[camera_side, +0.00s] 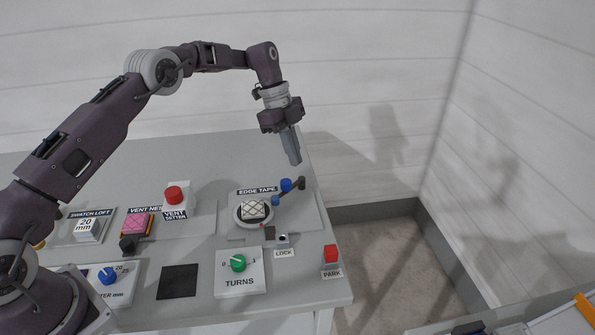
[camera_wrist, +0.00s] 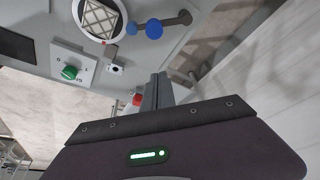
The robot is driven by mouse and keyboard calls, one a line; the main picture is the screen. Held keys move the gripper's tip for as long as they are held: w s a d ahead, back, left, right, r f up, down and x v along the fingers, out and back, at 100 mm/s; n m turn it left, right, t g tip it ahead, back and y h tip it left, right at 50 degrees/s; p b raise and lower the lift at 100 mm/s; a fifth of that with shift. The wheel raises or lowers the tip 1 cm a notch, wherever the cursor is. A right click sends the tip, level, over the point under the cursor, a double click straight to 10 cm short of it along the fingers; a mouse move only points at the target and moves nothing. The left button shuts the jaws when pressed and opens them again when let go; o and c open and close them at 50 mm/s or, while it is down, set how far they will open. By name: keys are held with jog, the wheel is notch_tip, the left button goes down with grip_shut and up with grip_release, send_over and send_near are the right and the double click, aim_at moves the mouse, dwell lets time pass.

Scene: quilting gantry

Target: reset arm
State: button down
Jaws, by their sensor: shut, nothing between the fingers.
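My gripper (camera_side: 293,160) is shut and empty. It hangs in the air above the right end of the grey work table (camera_side: 200,258), above and behind the edge tape station. In the wrist view, its closed fingers (camera_wrist: 157,80) point toward the table's right edge. My arm reaches up from the lower left and over to the right, clear of the table top.
The edge tape station (camera_side: 254,211) holds a quilted swatch beside a blue-knobbed lever (camera_side: 287,185). A green TURNS knob (camera_side: 238,263), a blue dial (camera_side: 107,275), a red vent button (camera_side: 174,194) and a pink swatch (camera_side: 137,223) stand on the table. White walls rise behind and right.

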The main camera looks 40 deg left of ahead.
jog(key=shift+a+r, duration=0.2)
jog(key=shift+r, duration=0.35)
jog(key=s+d+r+n+t+y, duration=0.1)
jog(key=s+r+n, duration=0.3)
jog(key=s+r, duration=0.45)
jog(key=s+d+r+n+t+y, duration=0.1)
jog(key=s+r+n, duration=0.4)
jog(key=r, duration=0.6)
jog(key=s+r+n+t+y, duration=0.1)
jog(key=s+r+n+t, duration=0.15)
jog(key=s, duration=1.15)
jog(key=s+f+n, duration=0.2)
jog(key=s+n, duration=0.1)
jog(key=s, duration=0.4)
jog(key=s+a+f+n+t, duration=0.1)
jog(key=s+f+n, duration=0.2)
jog(key=s, duration=0.3)
jog(key=shift+s+a+y, duration=0.15)
jog(key=shift+s+y, duration=0.2)
jog(key=shift+y, duration=0.05)
jog(key=shift+n, duration=0.25)
